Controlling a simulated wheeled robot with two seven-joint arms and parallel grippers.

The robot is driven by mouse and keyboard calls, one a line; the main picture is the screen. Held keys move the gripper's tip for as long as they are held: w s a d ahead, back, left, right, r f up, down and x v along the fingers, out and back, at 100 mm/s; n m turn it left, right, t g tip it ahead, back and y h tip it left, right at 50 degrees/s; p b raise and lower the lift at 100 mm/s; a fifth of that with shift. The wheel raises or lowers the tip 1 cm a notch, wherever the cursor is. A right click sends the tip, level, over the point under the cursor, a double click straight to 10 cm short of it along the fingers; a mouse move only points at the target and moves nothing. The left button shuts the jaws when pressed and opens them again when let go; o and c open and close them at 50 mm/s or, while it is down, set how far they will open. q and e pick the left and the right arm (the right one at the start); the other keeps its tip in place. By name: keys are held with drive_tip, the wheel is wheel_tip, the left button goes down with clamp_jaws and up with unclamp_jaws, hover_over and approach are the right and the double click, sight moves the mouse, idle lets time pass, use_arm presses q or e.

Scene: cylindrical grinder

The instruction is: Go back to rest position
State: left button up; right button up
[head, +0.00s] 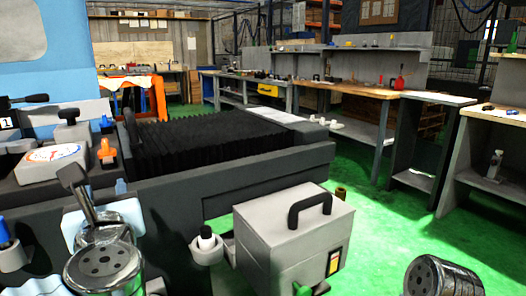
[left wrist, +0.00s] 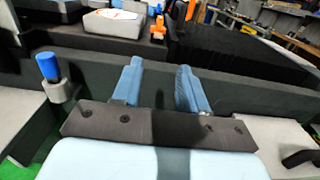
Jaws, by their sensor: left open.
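My left gripper (head: 118,188) is in the lower left of the head view, in front of the grinder (head: 270,165), partly hidden behind my own arm. In the left wrist view, its two blue fingers (left wrist: 159,82) stand apart with nothing between them. They point toward the grinder's dark front wall (left wrist: 245,85). I cannot tell how far the fingertips are from it. My right gripper is not in view; only a round part of my own body shows at the lower right of the head view.
A grey box with a black handle (head: 295,235) stands at the grinder's front. A blue knob (left wrist: 48,66) is left of my fingers. A white-grey block (head: 52,162) and an orange knob (head: 107,152) are on the grinder. Green floor (head: 385,215) is open to the right, before the workbenches (head: 345,90).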

use_arm(q)
drive_tip(key=w+d+f+n+g+h, duration=0.1)
drive_tip(key=d+f+n+g+h, duration=0.15)
drive_tip(key=f, duration=0.85)
drive_tip(key=w+d+f+n+g+h, duration=0.1)
drive_tip(key=w+d+f+g+h, duration=0.2)
drive_tip(key=f, duration=0.8)
drive_tip(key=d+f+n+g+h, duration=0.2)
drive_tip(key=d+f+g+h, duration=0.15)
drive_tip(key=f, duration=0.75)
drive_tip(key=s+d+f+n+g+h, duration=0.1)
drive_tip(key=s+f+n, duration=0.3)
drive_tip(key=f+n, duration=0.4)
drive_tip(key=s+d+f+n+g+h, duration=0.2)
drive_tip(key=s+f+n, duration=0.3)
drive_tip(key=f+n, duration=0.4)
drive_tip(key=s+d+f+n+g+h, duration=0.1)
drive_tip(key=s+d+f+n+g, duration=0.1)
drive_tip(key=s+f+n, duration=0.3)
wheel_tip(320, 180, down, 9)
drive_tip(key=n, duration=0.4)
drive_tip(key=shift+d+r+g, duration=0.2)
drive_tip(key=shift+g, duration=0.2)
